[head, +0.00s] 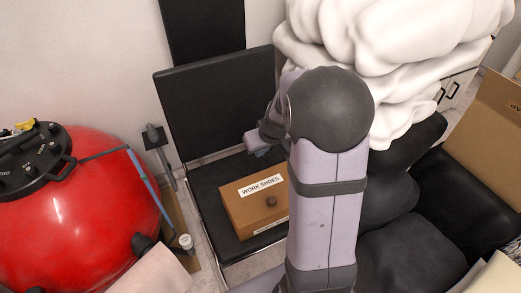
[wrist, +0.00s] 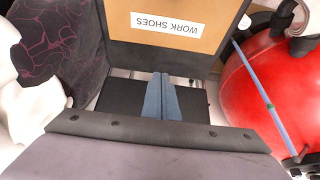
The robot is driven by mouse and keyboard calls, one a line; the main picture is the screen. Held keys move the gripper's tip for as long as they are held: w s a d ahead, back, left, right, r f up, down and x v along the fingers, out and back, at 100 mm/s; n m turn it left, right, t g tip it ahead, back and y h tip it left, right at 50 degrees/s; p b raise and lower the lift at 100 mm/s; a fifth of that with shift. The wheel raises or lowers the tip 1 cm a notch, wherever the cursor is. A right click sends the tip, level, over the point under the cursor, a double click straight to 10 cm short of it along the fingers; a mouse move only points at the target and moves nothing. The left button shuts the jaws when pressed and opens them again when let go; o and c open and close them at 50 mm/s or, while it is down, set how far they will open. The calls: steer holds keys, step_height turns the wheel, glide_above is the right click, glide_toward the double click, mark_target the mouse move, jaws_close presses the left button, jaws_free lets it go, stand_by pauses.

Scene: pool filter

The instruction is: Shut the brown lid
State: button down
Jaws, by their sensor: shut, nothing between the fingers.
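A brown box (head: 242,216) rests on the black chair seat. Its brown lid (head: 235,192) carries a "WORK SHOES" label and a small dark knob (head: 272,201). The lid looks roughly level, but I cannot tell whether it is fully seated; my arm covers the box's right end. The labelled lid also fills the upper middle of the wrist view (wrist: 195,12), with its knob out of frame. My gripper (head: 257,145) is shut and empty, beyond the lid's far edge near the backrest. Its blue-grey fingers show below the lid in the wrist view (wrist: 160,95), apart from it.
The black backrest (head: 215,100) stands behind the seat (head: 210,178). A large red tank (head: 80,225) is at left, with a blue strap. White bulky padding (head: 400,40) and dark cushioned seating (head: 455,195) lie at right. An open cardboard box (head: 500,105) is at far right.

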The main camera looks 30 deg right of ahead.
steer(key=shift+r, duration=0.1)
step_height(320, 180, up, 4)
steer(key=p, duration=0.4)
steer(key=s+f+b, duration=0.3)
steer(key=s+b, duration=0.2)
steer(key=s, duration=0.4)
steer(key=shift+s+f, duration=0.25)
